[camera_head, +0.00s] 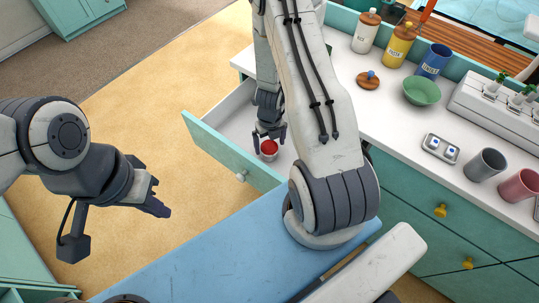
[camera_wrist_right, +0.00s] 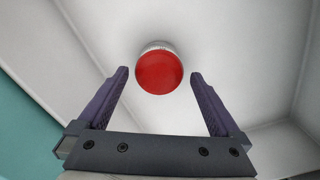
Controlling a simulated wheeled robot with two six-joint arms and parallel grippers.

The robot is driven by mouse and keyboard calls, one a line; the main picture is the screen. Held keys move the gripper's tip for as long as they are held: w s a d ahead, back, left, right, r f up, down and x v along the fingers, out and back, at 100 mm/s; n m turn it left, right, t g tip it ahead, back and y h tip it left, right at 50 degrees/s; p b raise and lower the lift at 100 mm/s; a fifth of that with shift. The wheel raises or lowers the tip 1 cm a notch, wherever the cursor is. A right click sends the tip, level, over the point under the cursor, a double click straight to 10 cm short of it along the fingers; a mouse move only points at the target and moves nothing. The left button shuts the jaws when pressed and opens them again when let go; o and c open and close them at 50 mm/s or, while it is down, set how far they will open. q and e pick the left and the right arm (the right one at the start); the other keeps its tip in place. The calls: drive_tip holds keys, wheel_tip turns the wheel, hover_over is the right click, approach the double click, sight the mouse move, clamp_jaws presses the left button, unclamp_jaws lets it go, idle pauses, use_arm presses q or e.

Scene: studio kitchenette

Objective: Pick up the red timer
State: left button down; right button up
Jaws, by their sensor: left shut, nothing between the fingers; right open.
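The red timer (camera_head: 269,147) sits inside an open white drawer (camera_head: 238,103) in the head view. In the right wrist view the timer (camera_wrist_right: 160,71) is a round red face with a pale grey rim, on the drawer's white floor. My right gripper (camera_head: 269,138) reaches down into the drawer at the timer. In the right wrist view the right gripper (camera_wrist_right: 160,75) is open, with one finger on each side of the timer's lower part and gaps on both sides. My left gripper (camera_head: 163,198) is shut and empty, over the floor at the left.
The counter at the right holds jars, a green bowl (camera_head: 422,90), a wooden lid (camera_head: 368,80), a grey cup (camera_head: 486,165) and a pink cup (camera_head: 519,185). Open floor lies left of the drawer.

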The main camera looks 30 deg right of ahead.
wheel_tip(320, 180, down, 4)
drive_tip(key=shift+w+r+b, duration=0.1)
drive_tip(key=shift+r+b, duration=0.1)
drive_tip(key=shift+b, duration=0.95)
use_arm(q)
wheel_tip(320, 180, down, 3)
drive_tip(key=shift+f, duration=0.2)
use_arm(e)
drive_tip(key=shift+r, duration=0.1)
drive_tip(key=shift+c, duration=0.3)
drive_tip(key=c, duration=1.4)
use_arm(q)
drive_tip(key=shift+r, duration=0.15)
